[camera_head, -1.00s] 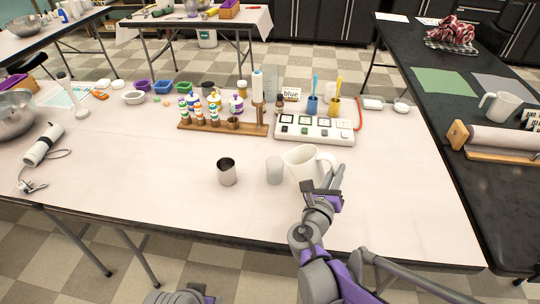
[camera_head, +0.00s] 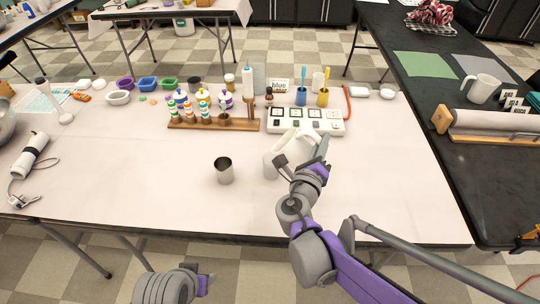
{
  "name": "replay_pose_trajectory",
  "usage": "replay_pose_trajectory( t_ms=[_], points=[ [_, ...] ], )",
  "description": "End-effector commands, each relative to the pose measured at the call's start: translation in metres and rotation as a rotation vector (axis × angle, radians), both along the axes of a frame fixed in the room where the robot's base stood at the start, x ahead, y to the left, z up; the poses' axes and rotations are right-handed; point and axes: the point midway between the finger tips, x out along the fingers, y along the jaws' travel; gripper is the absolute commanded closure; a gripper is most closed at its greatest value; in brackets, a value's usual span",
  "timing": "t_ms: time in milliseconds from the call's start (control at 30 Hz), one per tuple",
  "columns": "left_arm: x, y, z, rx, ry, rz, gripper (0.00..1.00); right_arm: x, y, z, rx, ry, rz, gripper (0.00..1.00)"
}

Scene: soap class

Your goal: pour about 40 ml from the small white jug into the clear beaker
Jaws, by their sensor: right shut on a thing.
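The small white jug (camera_head: 294,150) is above the table right of centre, tilted to the left. My right gripper (camera_head: 319,154) is shut on it at its right side. The clear beaker (camera_head: 269,166) stands on the white table at the jug's left side, partly overlapped by it. I cannot tell whether the jug touches the beaker, and no stream or liquid level can be made out. Part of my left arm's end (camera_head: 203,281) shows at the bottom edge; its fingers cannot be made out.
A metal cup (camera_head: 224,171) stands left of the beaker. Behind are a white panel with several squares (camera_head: 305,122) and a wooden rack of small bottles (camera_head: 214,123).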

Motion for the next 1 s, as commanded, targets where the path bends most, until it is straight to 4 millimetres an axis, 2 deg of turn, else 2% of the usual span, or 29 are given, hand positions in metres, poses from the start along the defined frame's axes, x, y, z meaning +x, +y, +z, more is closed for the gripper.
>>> replay_pose_trajectory(
  t_ms=[167, 1000],
  points=[
    [-0.0001, 0.0000, 0.0033, 0.000, -0.001, 0.000, 0.50, -0.0014, 0.0004, 0.0053, -0.030, 0.010, 0.001, 1.00],
    [-0.0001, 0.0000, 0.0022, 0.000, -0.001, 0.000, 0.50, -0.0046, 0.0020, 0.0068, -0.118, 0.040, 0.004, 1.00]
  ],
)
